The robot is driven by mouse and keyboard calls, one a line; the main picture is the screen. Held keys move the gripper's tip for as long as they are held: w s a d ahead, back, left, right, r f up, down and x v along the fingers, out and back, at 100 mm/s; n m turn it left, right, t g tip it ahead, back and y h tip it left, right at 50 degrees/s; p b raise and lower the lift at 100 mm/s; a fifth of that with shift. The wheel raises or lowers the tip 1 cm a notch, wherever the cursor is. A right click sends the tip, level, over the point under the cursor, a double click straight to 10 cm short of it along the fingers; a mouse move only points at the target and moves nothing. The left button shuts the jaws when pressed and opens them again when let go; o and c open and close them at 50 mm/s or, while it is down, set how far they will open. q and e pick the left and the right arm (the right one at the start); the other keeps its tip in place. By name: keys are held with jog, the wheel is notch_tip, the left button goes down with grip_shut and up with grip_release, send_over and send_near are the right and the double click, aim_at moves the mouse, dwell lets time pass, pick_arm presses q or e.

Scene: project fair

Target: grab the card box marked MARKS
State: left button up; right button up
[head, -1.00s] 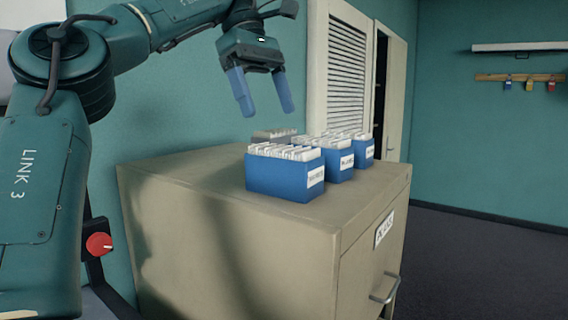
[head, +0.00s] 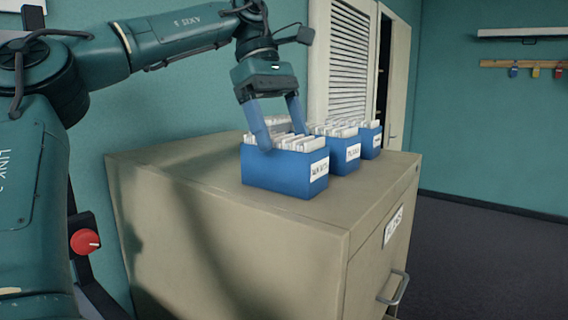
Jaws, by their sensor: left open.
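Several blue card boxes filled with white cards stand in a row on top of a beige cabinet (head: 190,190). The nearest blue box (head: 280,172) has a white label whose lettering is too blurred to read surely. The middle blue box (head: 345,155) and the far blue box (head: 371,145) also carry white labels that I cannot read. My left gripper (head: 281,138) is open, its blue fingers pointing down at the top of the nearest box. One finger overlaps its left rim, the other its cards; I cannot tell if they touch. My right gripper is not in view.
A greyish card box, partly hidden, sits behind the nearest box. The cabinet top is clear at the left and front. A drawer handle (head: 393,288) juts from the cabinet's right face. A louvred door (head: 345,65) stands behind. Dark floor is open at the right.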

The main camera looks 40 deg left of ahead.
aim_at(288, 160)
pick_arm(q)
jog(key=shift+a+x, duration=0.2)
jog(key=shift+x, duration=1.2)
jog(key=shift+a+x, duration=0.2)
jog(key=shift+x, duration=1.15)
jog(key=shift+s+f, duration=0.2)
jog(key=c, duration=1.2)
jog(key=shift+c, duration=0.4)
jog(key=shift+r, duration=0.1)
